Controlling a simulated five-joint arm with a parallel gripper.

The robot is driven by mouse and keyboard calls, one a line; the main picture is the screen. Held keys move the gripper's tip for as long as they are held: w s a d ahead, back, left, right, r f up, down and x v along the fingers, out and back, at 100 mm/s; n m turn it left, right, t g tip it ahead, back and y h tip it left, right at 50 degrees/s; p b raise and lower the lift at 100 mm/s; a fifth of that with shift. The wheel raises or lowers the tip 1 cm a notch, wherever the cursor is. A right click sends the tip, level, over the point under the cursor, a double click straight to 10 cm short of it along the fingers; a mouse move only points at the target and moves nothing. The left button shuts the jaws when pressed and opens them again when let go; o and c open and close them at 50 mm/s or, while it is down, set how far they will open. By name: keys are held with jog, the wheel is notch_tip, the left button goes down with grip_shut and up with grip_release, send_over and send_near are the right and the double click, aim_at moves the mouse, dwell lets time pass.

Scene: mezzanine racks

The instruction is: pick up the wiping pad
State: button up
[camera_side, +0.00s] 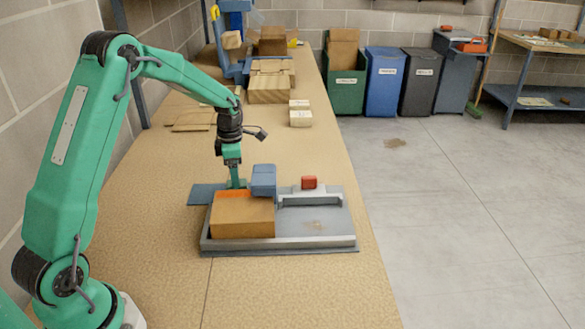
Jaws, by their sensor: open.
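A blue block (263,180) with a lighter seam stands at the back right of a brown cardboard box (240,218). A flat blue-grey sheet (204,194) lies on the table just left of the box. I cannot tell for certain which of these two is the wiping pad. My gripper (236,185) points down, open, behind the box's back edge, left of the blue block and right of the sheet. Its fingertips are small and partly hidden by the box, so any contact is unclear.
The box sits in a grey metal tray (345,240), beside a grey raised bar and a small red block (309,182). Small cartons (300,118) and stacked cardboard (270,82) lie farther back. The table (150,230) is clear at front and left.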

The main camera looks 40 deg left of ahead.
jog(key=shift+d+f, duration=0.1)
jog(key=shift+f, duration=2.25)
jog(key=shift+c, duration=0.5)
jog(key=c, duration=1)
